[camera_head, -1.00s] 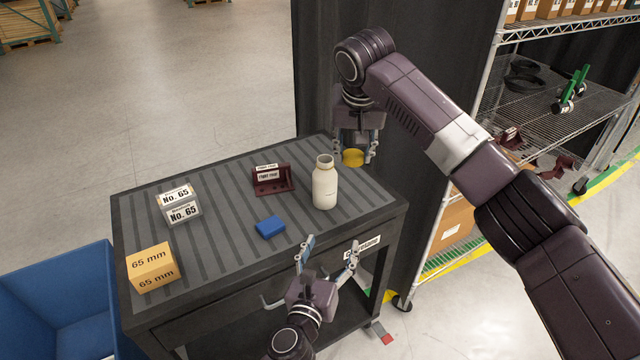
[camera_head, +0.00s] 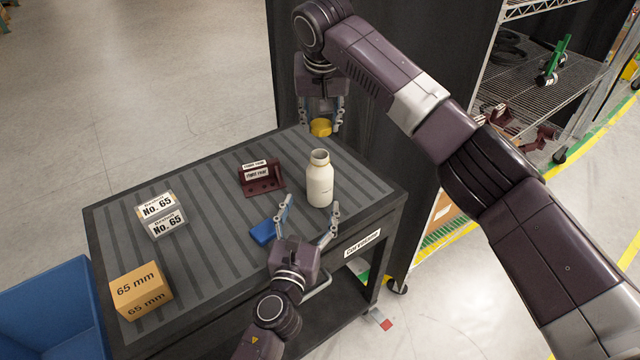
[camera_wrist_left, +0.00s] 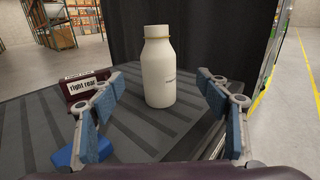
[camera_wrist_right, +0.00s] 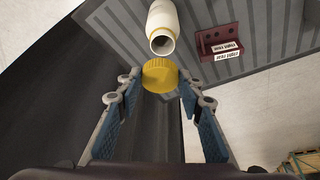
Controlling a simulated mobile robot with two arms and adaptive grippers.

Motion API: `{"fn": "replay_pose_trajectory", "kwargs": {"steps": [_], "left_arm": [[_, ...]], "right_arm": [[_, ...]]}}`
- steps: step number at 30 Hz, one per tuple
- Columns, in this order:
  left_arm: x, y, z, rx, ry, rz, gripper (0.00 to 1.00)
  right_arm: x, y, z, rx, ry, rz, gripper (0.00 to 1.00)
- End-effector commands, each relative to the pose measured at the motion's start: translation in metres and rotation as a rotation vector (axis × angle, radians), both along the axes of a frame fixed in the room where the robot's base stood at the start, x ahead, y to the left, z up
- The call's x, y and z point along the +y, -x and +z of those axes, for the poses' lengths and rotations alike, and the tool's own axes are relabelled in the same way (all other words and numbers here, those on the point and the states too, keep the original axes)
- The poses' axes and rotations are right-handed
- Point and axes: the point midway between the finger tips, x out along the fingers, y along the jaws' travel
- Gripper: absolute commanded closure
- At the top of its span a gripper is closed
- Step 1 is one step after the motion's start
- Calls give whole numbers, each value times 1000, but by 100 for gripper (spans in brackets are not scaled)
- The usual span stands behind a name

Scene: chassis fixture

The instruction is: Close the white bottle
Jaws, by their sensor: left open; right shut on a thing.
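The white bottle (camera_head: 320,184) stands upright and uncapped on the cart top (camera_head: 215,262), near its right side. Its open mouth faces my right wrist camera (camera_wrist_right: 162,42). My right gripper (camera_head: 321,126) is shut on the yellow cap (camera_head: 320,128), behind and above the bottle and apart from it. The cap also shows between its fingertips in the right wrist view (camera_wrist_right: 160,75). My left gripper (camera_head: 308,208) is open and empty, low at the cart's front edge, its fingers pointing toward the bottle. In the left wrist view the bottle (camera_wrist_left: 158,75) is beyond and between the fingers, not touched.
A blue block (camera_head: 262,232) lies close to my left gripper's left finger. A dark red bracket (camera_head: 261,180) labelled "right rear" is left of the bottle. White labelled boxes (camera_head: 158,207) and a 65 mm box (camera_head: 140,290) stand farther left. A wire shelf (camera_head: 515,75) stands at right.

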Motion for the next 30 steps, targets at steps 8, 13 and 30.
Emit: {"fn": "replay_pose_trajectory", "kwargs": {"steps": [8, 13, 30], "left_arm": [[-7, -40, 2, -2, 0, 2, 31], [-14, -71, 1, -2, -2, 0, 31], [-23, -115, 0, 1, 0, 0, 31]], "right_arm": [[0, 0, 0, 0, 0, 0, 73], [0, 0, 0, 0, 0, 0, 73], [0, 0, 0, 0, 0, 0, 73]]}}
